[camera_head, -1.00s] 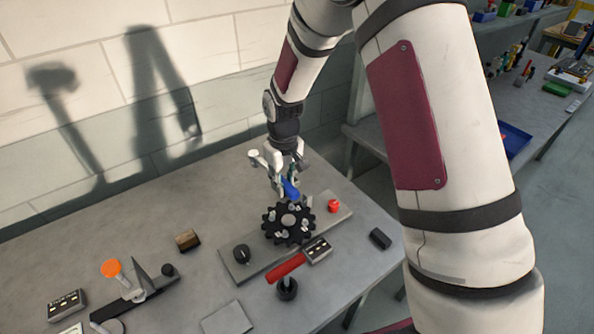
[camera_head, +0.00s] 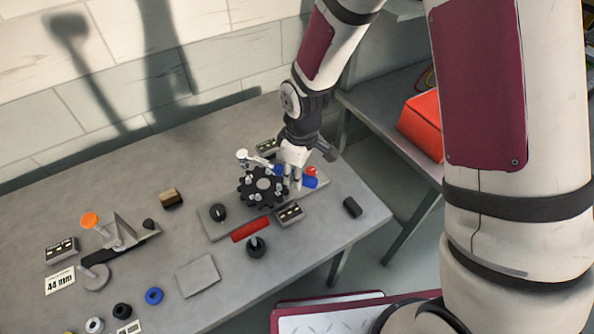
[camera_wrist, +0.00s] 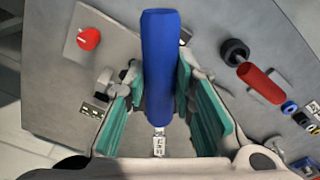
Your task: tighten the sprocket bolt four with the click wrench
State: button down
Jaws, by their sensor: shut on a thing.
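The black toothed sprocket (camera_head: 262,187) lies on a grey base plate, with several pale bolt heads around its face. I cannot tell which is bolt four. My gripper (camera_head: 293,180) is low over the plate, at the sprocket's right side. In the wrist view my gripper (camera_wrist: 160,112) has its teal pads on either side of a blue handle (camera_wrist: 162,60), which I take to be the click wrench's. The blue handle (camera_head: 310,182) partly shows right of the fingers in the head view. The tool's working end is hidden, so contact with a bolt cannot be told.
The table's front middle is partly clear.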

notch_tip(320, 180, down, 4)
jog(key=w+n+b, duration=0.8)
jog(key=w+n, duration=0.3)
jog(key=w, duration=0.4)
jog(key=shift+d+g, duration=0.3)
jog(key=shift+g, duration=0.1)
jog(key=shift+r, duration=0.1)
jog(key=shift+f+b, duration=0.55)
jog(key=shift+f, duration=1)
dwell(2.8)
dwell(0.7)
